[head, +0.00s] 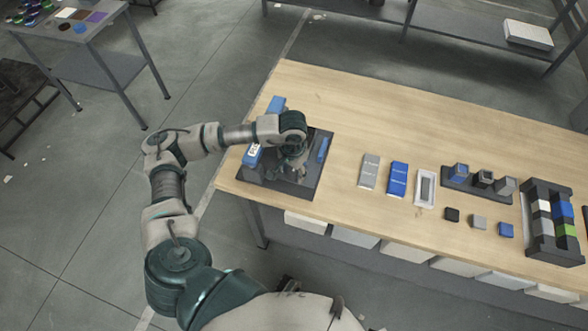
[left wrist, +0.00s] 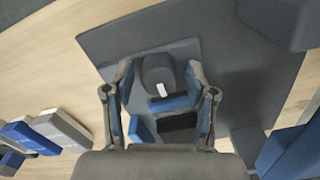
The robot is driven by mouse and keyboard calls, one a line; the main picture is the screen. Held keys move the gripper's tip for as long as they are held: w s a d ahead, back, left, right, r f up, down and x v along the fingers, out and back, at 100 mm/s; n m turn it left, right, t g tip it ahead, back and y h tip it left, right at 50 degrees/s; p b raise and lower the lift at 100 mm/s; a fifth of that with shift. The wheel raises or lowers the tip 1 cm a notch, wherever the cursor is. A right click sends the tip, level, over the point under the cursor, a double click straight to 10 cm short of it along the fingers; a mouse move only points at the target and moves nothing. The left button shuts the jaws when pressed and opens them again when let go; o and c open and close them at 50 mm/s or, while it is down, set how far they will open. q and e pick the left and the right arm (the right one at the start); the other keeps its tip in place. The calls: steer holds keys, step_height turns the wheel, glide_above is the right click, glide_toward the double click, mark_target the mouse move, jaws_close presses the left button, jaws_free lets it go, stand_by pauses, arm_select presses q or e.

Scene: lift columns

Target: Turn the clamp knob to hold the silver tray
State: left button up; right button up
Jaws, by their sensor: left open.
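My left gripper (head: 293,166) is over the dark fixture base (head: 310,186) at the table's left end. In the left wrist view the left gripper (left wrist: 160,76) is open, its fingers on either side of a dark rounded knob (left wrist: 157,70) with a white mark. A gap shows beside the knob; contact cannot be told. Blue pieces (left wrist: 170,103) show below the knob, between the fingers. In the head view my gripper and arm hide the knob. A silver-rimmed tray-like piece (head: 425,188) lies flat on the table, apart from the fixture; no tray is distinguishable at the clamp. My right gripper is not in view.
Grey (head: 369,170) and blue (head: 398,178) boxes, small cubes and a dark rack (head: 540,248) lie farther right. The table's back middle is clear.

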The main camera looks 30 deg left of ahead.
arm_select(q)
steer(key=shift+r+p, duration=1.45)
steer(key=shift+r, duration=2)
